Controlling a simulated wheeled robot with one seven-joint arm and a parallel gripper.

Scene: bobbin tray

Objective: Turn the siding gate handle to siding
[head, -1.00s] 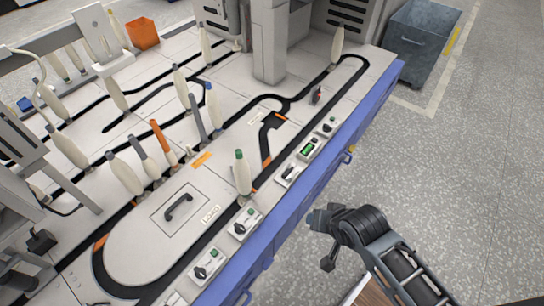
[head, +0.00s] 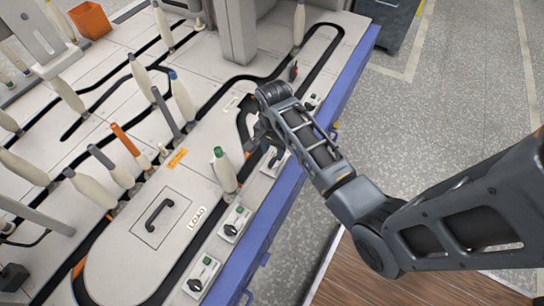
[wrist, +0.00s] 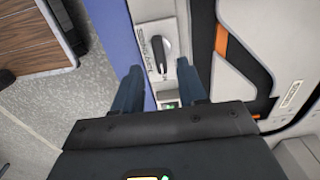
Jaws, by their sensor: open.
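The likely siding gate handle (wrist: 157,52) is a dark lever on a pale labelled plate in the wrist view; the lettering is too small to read. The lever lies roughly lengthwise to the blue table edge. In the head view it shows partly beside my gripper, on a small pale box (head: 270,168) at the table's front edge. My gripper (wrist: 160,78) is open and empty, its two dark fingers pointing toward the lever from above, one on each side of its line. I see no contact. In the head view my gripper (head: 256,138) is partly hidden by its own wrist.
A bobbin with a green top (head: 224,170) stands on the track nearby. Switch boxes (head: 235,222) line the front edge, and a red switch (head: 293,71) stands farther back.

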